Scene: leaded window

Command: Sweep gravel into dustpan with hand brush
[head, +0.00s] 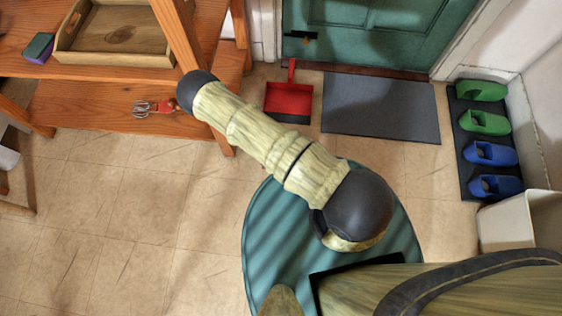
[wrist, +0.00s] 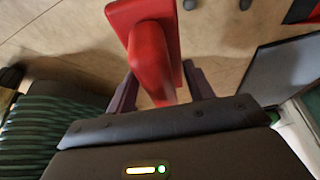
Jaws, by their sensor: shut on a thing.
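In the wrist view my gripper (wrist: 160,82) is shut on a red hand brush (wrist: 151,52), which stands out between the two dark fingers; its bristles are not clearly visible. In the head view my arm hides the gripper and the brush. The red dustpan (head: 287,99) lies on the tiled floor in front of the green door, its handle toward the door. A red and dark corner, likely the dustpan (wrist: 302,10), shows at the top right of the wrist view. Small dark blobs (wrist: 190,4) lie at that view's top edge; I cannot tell if they are gravel.
A grey doormat (head: 380,107) lies right of the dustpan. Green and blue clogs (head: 490,153) stand on a dark mat by the right wall, above a pale bin (head: 520,230). A wooden shelf unit (head: 90,105) at left holds a tray (head: 75,55) and a whisk (head: 155,107).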

